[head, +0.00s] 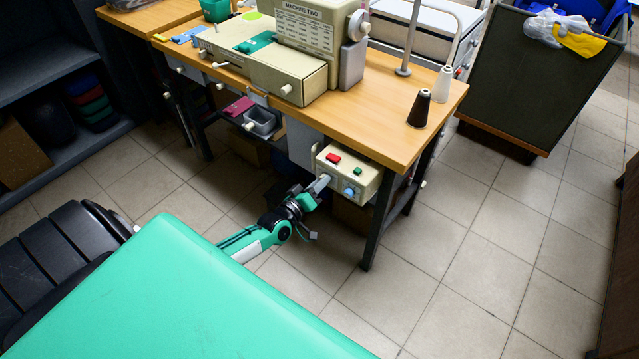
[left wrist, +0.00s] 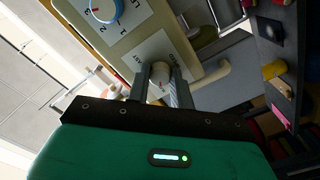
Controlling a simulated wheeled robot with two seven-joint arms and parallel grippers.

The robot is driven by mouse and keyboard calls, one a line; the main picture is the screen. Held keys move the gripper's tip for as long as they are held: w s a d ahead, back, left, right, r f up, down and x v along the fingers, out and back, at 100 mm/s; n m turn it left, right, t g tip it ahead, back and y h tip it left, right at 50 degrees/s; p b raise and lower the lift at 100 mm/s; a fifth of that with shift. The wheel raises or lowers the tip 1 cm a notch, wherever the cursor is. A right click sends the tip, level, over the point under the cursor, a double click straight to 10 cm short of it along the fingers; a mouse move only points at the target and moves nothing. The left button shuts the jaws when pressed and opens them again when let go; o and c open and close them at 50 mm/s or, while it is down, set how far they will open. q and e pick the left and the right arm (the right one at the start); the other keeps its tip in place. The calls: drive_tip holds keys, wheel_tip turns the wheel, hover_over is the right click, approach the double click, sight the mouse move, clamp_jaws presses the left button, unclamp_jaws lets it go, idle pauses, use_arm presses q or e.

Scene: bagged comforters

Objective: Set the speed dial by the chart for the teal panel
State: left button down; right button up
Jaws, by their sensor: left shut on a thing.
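My left gripper (head: 322,183) is at the box's left part. In the left wrist view its fingers (left wrist: 161,82) are shut on a pale round knob (left wrist: 160,72), not on the blue dial. A chart (head: 305,30) is on the sewing machine, too small to read. A teal cloth piece (head: 255,42) lies on the machine bed. My right gripper is out of view.
The wooden table (head: 385,125) overhangs the box. A dark cone (head: 419,108) and a white cone (head: 442,84) of thread stand near its right end. A table leg (head: 377,225) is close to the box's right. Tiled floor (head: 450,250) at right is clear.

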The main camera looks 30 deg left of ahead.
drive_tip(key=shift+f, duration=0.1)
use_arm(q)
drive_tip(key=c, duration=1.2)
unclamp_jaws()
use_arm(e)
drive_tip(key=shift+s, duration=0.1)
use_arm(q)
drive_tip(key=s+a, duration=0.1)
drive_tip(key=s, duration=1.2)
drive_tip(key=shift+s, duration=0.4)
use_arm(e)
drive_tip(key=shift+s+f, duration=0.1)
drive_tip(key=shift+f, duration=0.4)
use_arm(q)
drive_tip(key=shift+a, duration=0.1)
